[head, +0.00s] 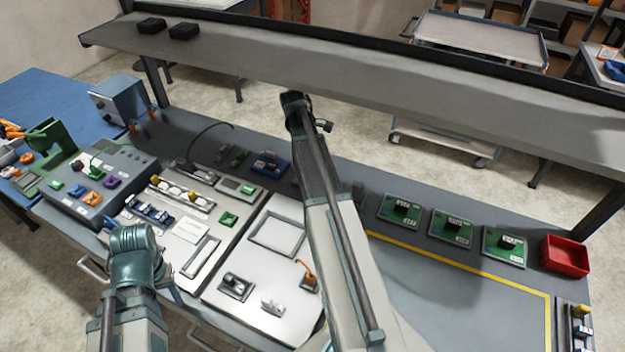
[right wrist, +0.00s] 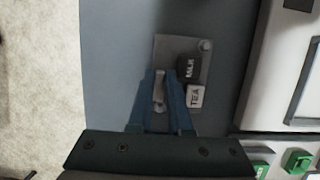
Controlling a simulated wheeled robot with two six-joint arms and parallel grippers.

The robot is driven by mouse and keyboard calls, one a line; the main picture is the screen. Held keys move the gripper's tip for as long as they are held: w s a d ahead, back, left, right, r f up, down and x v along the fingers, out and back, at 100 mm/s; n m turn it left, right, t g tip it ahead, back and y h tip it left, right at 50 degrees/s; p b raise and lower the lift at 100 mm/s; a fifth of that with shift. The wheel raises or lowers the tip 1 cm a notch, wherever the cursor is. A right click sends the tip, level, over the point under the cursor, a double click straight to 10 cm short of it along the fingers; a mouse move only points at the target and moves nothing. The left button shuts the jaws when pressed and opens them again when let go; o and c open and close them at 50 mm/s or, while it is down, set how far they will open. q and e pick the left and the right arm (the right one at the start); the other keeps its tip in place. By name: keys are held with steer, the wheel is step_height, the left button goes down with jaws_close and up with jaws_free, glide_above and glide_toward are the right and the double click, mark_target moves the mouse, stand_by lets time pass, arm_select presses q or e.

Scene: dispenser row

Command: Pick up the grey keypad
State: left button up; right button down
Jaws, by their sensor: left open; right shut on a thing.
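The grey keypad (right wrist: 182,62) shows in the right wrist view as a flat grey plate with a black key, a white key marked TEA, a round screw and a pale upright part. The two blue fingers of my right gripper (right wrist: 168,98) come in over the plate, shut with the pale part between them. The fingers hide some of the plate. I cannot tell whether the plate is lifted. In the head view my right arm covers this spot. My left gripper (head: 136,246) is open and empty near the bench's front edge, its fingertips mostly hidden.
A white panel (head: 277,235) with a frame and small parts lies in mid-bench. Green boards (head: 451,227) and a red bin (head: 565,256) stand at the right. A grey shelf (head: 400,80) runs above the back of the bench. The yellow-lined area is clear.

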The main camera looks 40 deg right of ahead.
stand_by(0.3)
steer(key=r+p, duration=0.7)
steer(key=shift+s+a+r, duration=0.2)
steer(key=shift+a, duration=0.1)
steer(key=s+a, duration=0.2)
steer(key=a, duration=0.3)
steer(key=s+a, duration=0.3)
steer(key=a, duration=0.2)
steer(key=s+a, duration=0.3)
steer(key=a, duration=0.2)
steer(key=shift+a+f, duration=0.2)
steer(key=shift+p+v, duration=1.1)
steer(key=shift+p, duration=0.05)
steer(key=r+p, duration=0.2)
steer(key=r, duration=0.1)
steer(key=shift+s+d+p, duration=0.15)
steer(key=shift+s+p, duration=0.1)
steer(key=shift+p, duration=0.1)
steer(key=shift+f, duration=0.1)
